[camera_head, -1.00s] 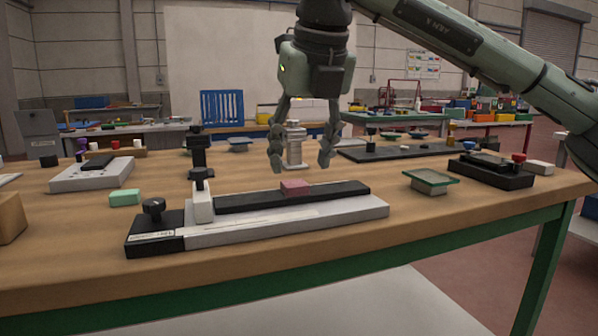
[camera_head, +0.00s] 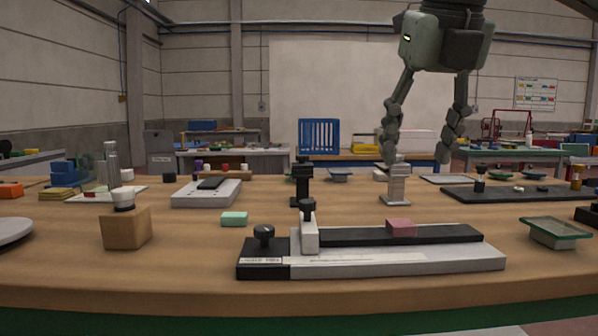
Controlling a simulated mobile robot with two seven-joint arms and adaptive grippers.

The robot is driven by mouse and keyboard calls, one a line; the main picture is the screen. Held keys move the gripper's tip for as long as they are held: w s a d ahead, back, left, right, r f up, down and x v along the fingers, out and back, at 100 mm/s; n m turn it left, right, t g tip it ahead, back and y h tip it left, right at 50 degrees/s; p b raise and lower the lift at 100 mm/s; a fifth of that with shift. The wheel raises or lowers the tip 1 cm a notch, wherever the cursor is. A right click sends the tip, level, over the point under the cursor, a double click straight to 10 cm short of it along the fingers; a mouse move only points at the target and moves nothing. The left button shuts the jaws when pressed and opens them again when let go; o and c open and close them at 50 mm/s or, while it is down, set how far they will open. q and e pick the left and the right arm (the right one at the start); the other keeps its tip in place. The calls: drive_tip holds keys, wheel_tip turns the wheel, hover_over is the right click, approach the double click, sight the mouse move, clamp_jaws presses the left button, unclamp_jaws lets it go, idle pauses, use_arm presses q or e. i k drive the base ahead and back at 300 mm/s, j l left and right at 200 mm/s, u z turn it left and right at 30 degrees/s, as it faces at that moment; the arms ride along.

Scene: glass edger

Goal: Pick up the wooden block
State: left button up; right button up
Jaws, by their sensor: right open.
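The wooden block (camera_head: 127,229) is a light brown cube near the left front of the workbench. A small white piece with a dark top (camera_head: 123,199) shows at its top; I cannot tell whether it sits on the block or just behind it. My right gripper (camera_head: 416,158) hangs at upper right with its fingers pointing down, spread apart and empty. It is well to the right of the block and higher in the picture. A metal cylinder on a base (camera_head: 397,185) appears below its left finger. My left gripper is not in view.
A long black and white fixture (camera_head: 390,262) with a pink block (camera_head: 401,227) lies along the front right. A green block (camera_head: 234,219) lies between it and the wooden block. A pale tray device (camera_head: 188,196) stands behind. Bare bench (camera_head: 185,255) lies right of the block.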

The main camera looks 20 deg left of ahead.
sight(129, 228)
drive_tip(key=u, duration=1.3)
